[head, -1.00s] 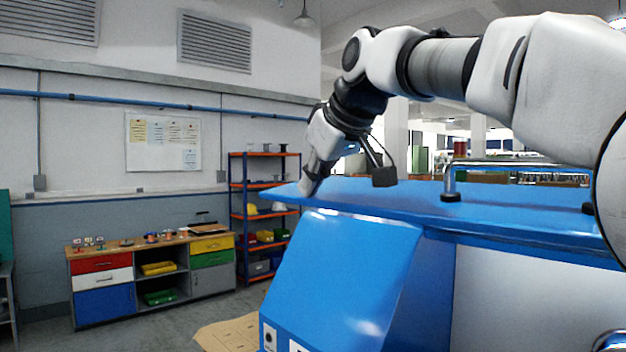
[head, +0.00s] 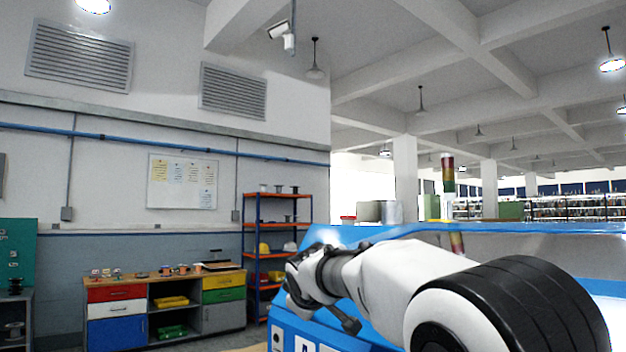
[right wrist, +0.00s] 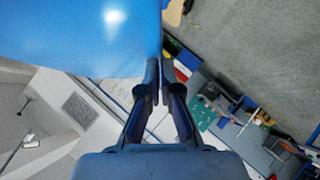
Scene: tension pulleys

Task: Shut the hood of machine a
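Blue machine a stands at the right of the head view, with a label like an A (head: 308,346) low on its front, cut by the frame's bottom. In the right wrist view a smooth blue surface (right wrist: 90,40) fills the upper left. My right gripper (right wrist: 159,75) has its fingers together with nothing between them, beside that surface's edge; contact is unclear. In the head view its fingertips are hidden. My left gripper is out of view.
A workbench with coloured drawers (head: 118,308) and an orange-framed shelf (head: 278,240) stand against the left wall. A red and green signal tower (head: 447,175) rises behind the machine.

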